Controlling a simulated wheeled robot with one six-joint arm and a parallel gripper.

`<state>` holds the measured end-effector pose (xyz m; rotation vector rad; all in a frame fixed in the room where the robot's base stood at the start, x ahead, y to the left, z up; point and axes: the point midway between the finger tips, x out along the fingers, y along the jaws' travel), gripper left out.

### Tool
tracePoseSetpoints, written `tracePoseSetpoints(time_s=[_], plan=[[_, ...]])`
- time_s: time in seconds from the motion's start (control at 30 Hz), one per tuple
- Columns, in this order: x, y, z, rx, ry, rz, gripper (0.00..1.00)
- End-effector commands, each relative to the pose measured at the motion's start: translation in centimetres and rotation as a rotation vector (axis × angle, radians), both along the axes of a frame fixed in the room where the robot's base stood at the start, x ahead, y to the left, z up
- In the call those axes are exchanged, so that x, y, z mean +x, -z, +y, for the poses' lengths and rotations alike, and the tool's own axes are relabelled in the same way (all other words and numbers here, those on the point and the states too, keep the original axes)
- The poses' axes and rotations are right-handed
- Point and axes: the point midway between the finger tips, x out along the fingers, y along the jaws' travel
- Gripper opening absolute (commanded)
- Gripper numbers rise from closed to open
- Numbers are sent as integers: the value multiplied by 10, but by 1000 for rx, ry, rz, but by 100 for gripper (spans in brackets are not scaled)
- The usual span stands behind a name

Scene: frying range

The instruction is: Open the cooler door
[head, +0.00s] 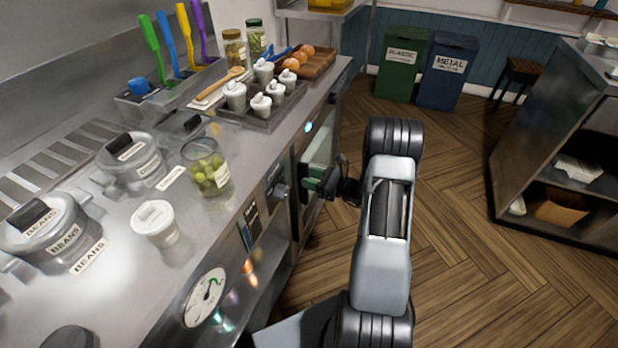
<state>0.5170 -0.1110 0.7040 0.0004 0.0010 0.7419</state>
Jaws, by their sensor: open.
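The cooler door (317,148) is in the front of the steel counter, below its edge, and shows a pale, glassy panel in a dark frame. I see it at a steep angle, and I cannot tell whether it stands slightly ajar. My arm reaches in from the lower right, and my gripper (322,183) is at the door's front, by its lower part. The gripper is open. Its fingertips are small in the picture, and the handle is not clearly visible, so I cannot tell whether they touch it.
The counter holds a jar of green olives (207,168), a white cup (156,223), lidded bean containers (47,224) and a tray of white shakers (262,101). A dial gauge (205,297) is on its front. Green (401,65) and blue (447,70) bins stand behind. The wooden floor (462,215) right of my arm is clear.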

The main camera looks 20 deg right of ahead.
Motion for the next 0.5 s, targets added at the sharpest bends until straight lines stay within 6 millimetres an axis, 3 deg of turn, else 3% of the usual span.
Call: tracePoseSetpoints(time_s=[0.5], plan=[[7, 0, 7, 0, 0, 0, 40]])
